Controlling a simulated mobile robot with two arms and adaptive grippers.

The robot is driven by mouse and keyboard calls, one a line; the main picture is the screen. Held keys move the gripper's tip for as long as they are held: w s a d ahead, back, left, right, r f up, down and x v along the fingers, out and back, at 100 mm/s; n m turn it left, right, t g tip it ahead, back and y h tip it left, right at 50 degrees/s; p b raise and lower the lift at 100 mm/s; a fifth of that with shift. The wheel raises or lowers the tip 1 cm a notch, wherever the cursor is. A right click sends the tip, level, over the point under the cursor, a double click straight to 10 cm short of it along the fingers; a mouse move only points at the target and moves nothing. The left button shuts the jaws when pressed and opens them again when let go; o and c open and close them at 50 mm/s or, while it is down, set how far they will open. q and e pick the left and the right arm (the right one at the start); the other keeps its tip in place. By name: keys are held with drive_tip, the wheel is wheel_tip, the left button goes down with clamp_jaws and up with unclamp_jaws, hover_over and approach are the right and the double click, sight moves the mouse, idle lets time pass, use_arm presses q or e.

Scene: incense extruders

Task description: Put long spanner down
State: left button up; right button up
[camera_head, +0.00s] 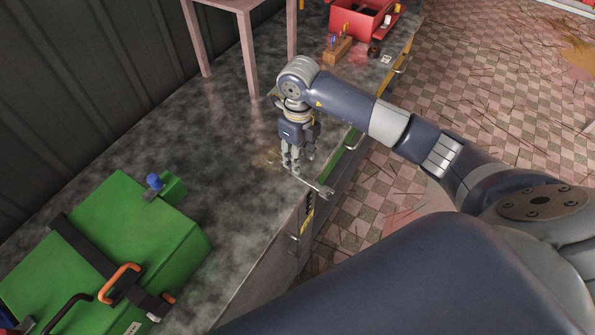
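The long spanner (315,186) is a thin grey metal bar with an open jaw at its right end. It lies or hangs at the front edge of the dark workbench (215,140), with its jaw end at or past that edge. My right gripper (298,166) points down over the bench, its fingertips at the spanner's left end. The fingers hide that end, and I cannot tell whether they grip it or whether the spanner touches the bench. My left gripper is not in view.
A green machine (130,235) with a blue knob (154,181) stands at lower left. A pink-legged stand (247,55), a wooden tool block (337,52) and a red box (358,22) are farther back. The bench left of my gripper is clear.

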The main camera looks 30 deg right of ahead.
drive_tip(key=shift+a+f+p, duration=0.1)
drive_tip(key=shift+f+p, duration=0.2)
drive_tip(key=shift+f, duration=0.05)
wheel_tip(320, 180, down, 3)
drive_tip(key=shift+s+a+f+p, duration=0.1)
drive_tip(key=shift+a+f+p, duration=0.1)
drive_tip(key=shift+p, duration=0.65)
drive_tip(key=shift+f, duration=0.6)
clamp_jaws()
